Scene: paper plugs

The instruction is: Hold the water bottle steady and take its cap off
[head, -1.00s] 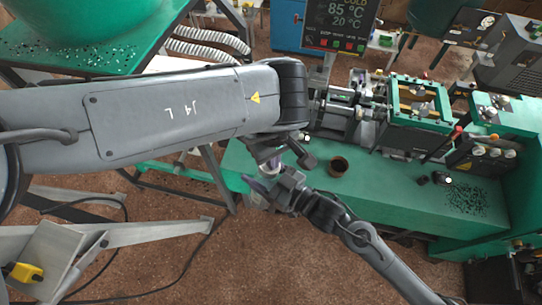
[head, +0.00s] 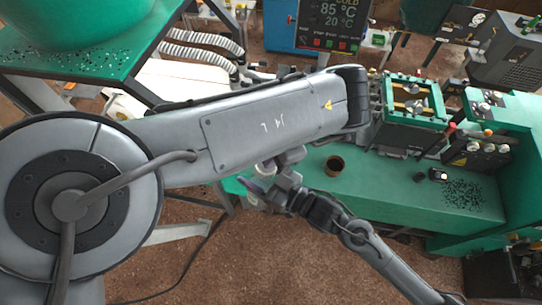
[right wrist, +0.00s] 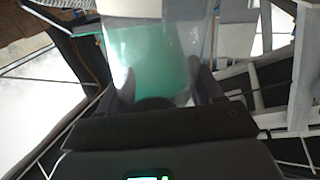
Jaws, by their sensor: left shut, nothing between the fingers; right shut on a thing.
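The water bottle (right wrist: 150,55) shows in the right wrist view as a clear, pale body with a blue-green band, between the two fingers of my right gripper (right wrist: 165,92). In the head view only a small pale part of the bottle (head: 266,168) shows. My right gripper (head: 264,190) is shut on it, above the floor just off the bench's left end. My left gripper (head: 290,157) is shut and empty, close to the bottle's upper right and partly hidden under my left arm. The cap cannot be made out in either view.
A green bench (head: 385,190) carries a brown cup (head: 334,164), small black pieces (head: 438,175) and scattered dark granules (head: 465,195). A green-framed machine (head: 412,100) stands behind. A screen (head: 335,22) is at the back. Brown floor (head: 270,265) lies open in front.

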